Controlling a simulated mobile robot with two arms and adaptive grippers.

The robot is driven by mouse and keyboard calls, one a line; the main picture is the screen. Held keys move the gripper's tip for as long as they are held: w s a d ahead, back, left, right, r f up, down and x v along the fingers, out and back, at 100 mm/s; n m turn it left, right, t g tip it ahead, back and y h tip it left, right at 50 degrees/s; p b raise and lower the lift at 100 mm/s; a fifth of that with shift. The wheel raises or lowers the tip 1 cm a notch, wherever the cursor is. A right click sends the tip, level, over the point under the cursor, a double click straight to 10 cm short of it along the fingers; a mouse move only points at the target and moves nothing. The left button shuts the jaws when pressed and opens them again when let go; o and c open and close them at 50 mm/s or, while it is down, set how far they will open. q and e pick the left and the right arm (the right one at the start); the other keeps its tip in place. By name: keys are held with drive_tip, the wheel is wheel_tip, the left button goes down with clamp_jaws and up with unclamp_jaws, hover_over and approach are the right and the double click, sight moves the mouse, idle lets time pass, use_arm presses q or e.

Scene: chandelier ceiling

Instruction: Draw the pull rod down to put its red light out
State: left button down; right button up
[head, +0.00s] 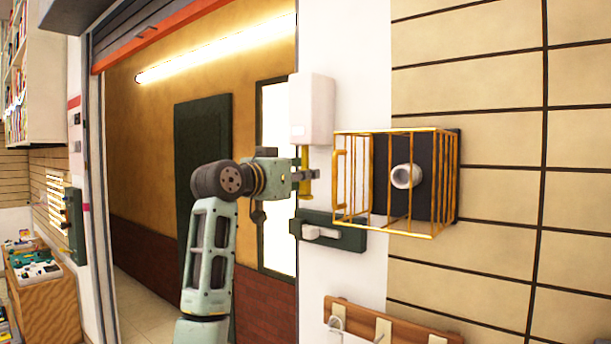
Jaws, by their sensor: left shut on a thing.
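A white box (312,108) is fixed high on the white wall strip. A yellow rod (305,157), which looks like the pull rod, hangs from the underside of the box. My left gripper (308,180) comes in from the left just below the box and is shut on this rod. The fingers cover part of the rod, and its lower end shows just below them. I see no red light lit on the box's visible faces. My right gripper is not in view.
A yellow wire cage (340,206) around a black panel with a white round knob (406,176) stands out from the wall just right of the gripper. A green plate with a white handle (322,232) is below. A hook rack (399,328) is lower. An open doorway lies left.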

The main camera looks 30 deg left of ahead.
use_arm(q)
drive_tip(key=shift+f, duration=0.25)
drive_tip(key=shift+f+b, duration=0.6)
drive_tip(key=shift+f, duration=0.05)
drive_tip(key=shift+r, duration=0.1)
drive_tip(key=shift+r+p, duration=0.2)
drive_tip(key=shift+p, duration=0.1)
drive_tip(key=shift+r+p, duration=0.55)
drive_tip(key=shift+r, duration=0.05)
drive_tip(key=c, duration=1.6)
unclamp_jaws()
drive_tip(key=shift+o, duration=0.3)
drive_tip(key=o, duration=0.6)
